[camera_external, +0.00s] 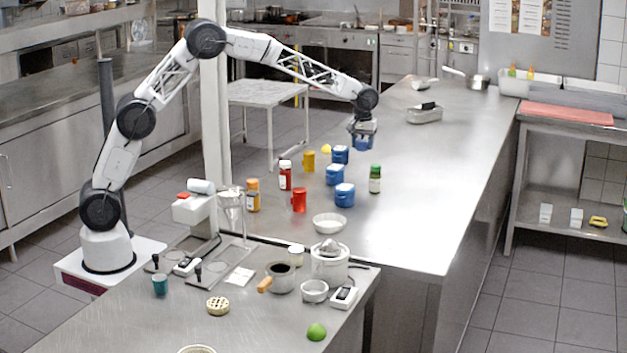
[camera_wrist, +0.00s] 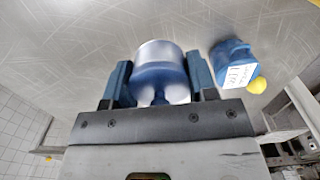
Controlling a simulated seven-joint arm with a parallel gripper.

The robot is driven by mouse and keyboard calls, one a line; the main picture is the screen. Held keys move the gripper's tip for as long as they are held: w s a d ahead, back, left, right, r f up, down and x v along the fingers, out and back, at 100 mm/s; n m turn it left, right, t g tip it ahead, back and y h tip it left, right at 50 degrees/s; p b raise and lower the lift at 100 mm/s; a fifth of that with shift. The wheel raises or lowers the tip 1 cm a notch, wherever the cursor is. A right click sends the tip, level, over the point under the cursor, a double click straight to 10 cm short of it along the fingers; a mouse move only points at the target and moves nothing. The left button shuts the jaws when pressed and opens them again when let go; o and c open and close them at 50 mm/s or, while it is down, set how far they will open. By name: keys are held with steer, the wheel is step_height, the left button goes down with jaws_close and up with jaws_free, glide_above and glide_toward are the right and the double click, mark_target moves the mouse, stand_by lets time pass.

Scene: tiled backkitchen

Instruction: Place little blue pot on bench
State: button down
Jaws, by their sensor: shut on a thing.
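My gripper (camera_external: 362,135) is over the long steel bench (camera_external: 428,185), near its left edge. In the wrist view, my gripper (camera_wrist: 160,75) is shut on the little blue pot (camera_wrist: 158,76), which has a pale, shiny end and a blue body between the two fingers. In the external view, only a bit of the blue pot (camera_external: 362,144) shows below the fingers. I cannot tell whether it touches the bench.
A yellow ball-like thing (camera_external: 326,149), a yellow tin (camera_external: 309,161) and a green-capped jar (camera_external: 375,179) are nearby. The bench is clear to the right.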

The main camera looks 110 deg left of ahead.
steer(key=shift+r, duration=0.15)
steer(key=shift+r, duration=2.35)
steer(key=w+d+m, duration=0.1)
steer(key=w+d, duration=0.2)
steer(key=d, duration=0.5)
steer(key=w+d+r+m, duration=0.15)
steer(key=w+d, duration=0.25)
steer(key=d, duration=0.4)
steer(key=w+d+f+m, duration=0.1)
steer(key=w+d+m, duration=0.15)
steer(key=d, duration=0.55)
steer(key=w+d+m, duration=0.3)
steer(key=d+m, duration=0.1)
steer(key=d, duration=2.2)
steer(key=s+d+m, duration=0.3)
steer(key=d, duration=1)
steer(key=s+d+m, duration=0.2)
steer(key=s+d, duration=0.2)
steer(key=d, duration=0.8)
steer(key=s+d+m, duration=0.2)
steer(key=s+d, duration=0.4)
steer(key=d, duration=0.4)
steer(key=s+d+m, duration=0.3)
steer(key=s+d, duration=0.4)
steer(key=d, duration=0.2)
steer(key=f, duration=1)
steer(key=shift+w+f, duration=0.1)
steer(key=shift+w, duration=0.15)
